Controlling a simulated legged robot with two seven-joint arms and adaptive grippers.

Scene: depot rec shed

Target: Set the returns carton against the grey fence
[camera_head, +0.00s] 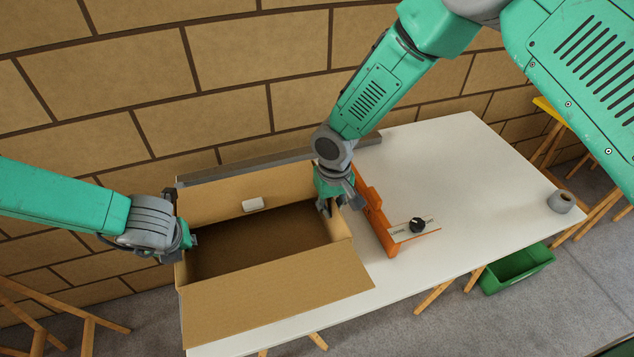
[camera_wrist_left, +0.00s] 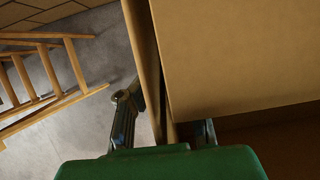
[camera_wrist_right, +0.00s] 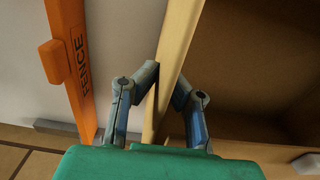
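The returns carton (camera_head: 280,300) is a brown open box at the left end of the white table, its near flap folded outward. The grey fence (camera_head: 372,140) is a low bar along the table's back edge, right behind the carton. Whether they touch is hidden. My left gripper (camera_head: 190,240) is at the carton's left wall, one finger outside it; the inner fingertip is hidden in the left wrist view (camera_wrist_left: 165,110). My right gripper (camera_head: 338,205) has its fingers on both sides of the right wall, closed on it in the right wrist view (camera_wrist_right: 166,82).
An orange fence (camera_head: 375,215), marked FENCE, stands just right of the carton with a scale and black knob (camera_head: 417,225). A grey roll (camera_head: 561,201) sits at the table's right end. A small white object (camera_head: 252,204) is at the carton's back wall. The table's right half is mostly clear.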

